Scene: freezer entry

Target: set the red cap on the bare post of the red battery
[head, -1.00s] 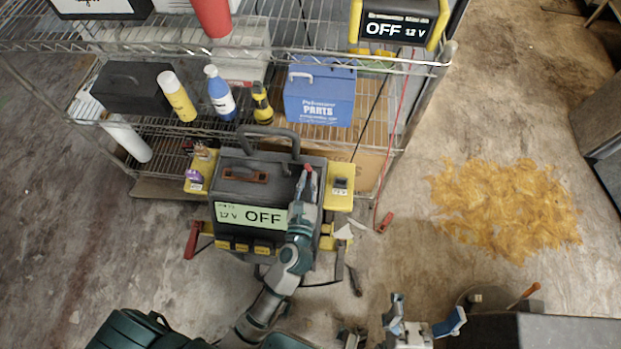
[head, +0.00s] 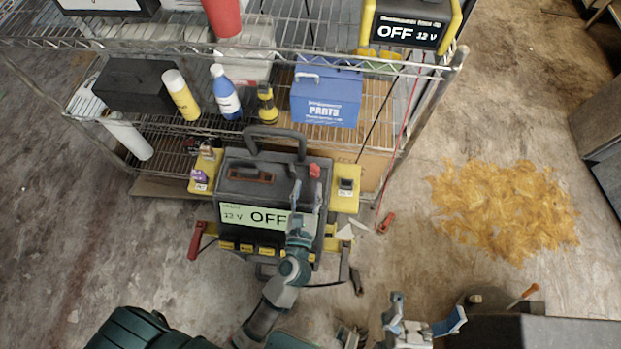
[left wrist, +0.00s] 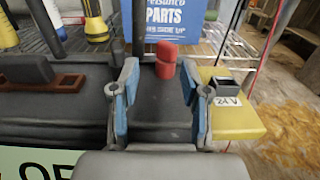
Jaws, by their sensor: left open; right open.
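The red cap (head: 315,170) stands at the right rear of the top of a dark box (head: 262,168) with a "12 V OFF" display. In the left wrist view, the red cap (left wrist: 166,58) looks like two short stacked red pieces, slightly offset; I cannot tell what is under it. My left gripper (head: 305,192) is open over the box top. Its fingertips (left wrist: 160,85) are on the near side of the cap, apart from it. I cannot make out a separate red battery. My right gripper (head: 425,325) is open and empty at the bottom right.
The box's black handle (head: 275,132) rises at its rear. A yellow block marked 24 V (head: 345,200) is on its right side, another yellow block (head: 205,170) on its left. A wire shelf (head: 330,135) with a blue parts box (head: 326,97) stands behind. A red clamp (head: 386,222) lies on the floor.

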